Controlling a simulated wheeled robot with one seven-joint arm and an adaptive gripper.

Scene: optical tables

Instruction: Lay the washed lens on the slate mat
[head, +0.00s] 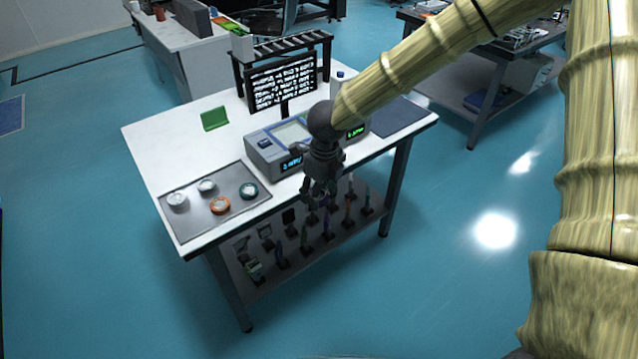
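The slate mat (397,117) lies flat at the right end of the white table, and its visible part is bare. A grey machine (275,155) with a pale top window or basin and lit displays stands mid-table; I cannot make out a lens in it. I cannot tell which lens is washed. My gripper (321,200) points down in front of the machine, past the table's front edge. Its fingers are too small to read.
A black rack (284,48) and a text screen (283,85) stand behind the machine, near a white bottle (339,80). A green block (214,118) stands at the left. Several small stands fill the lower shelf (284,283). Open floor lies to the right.

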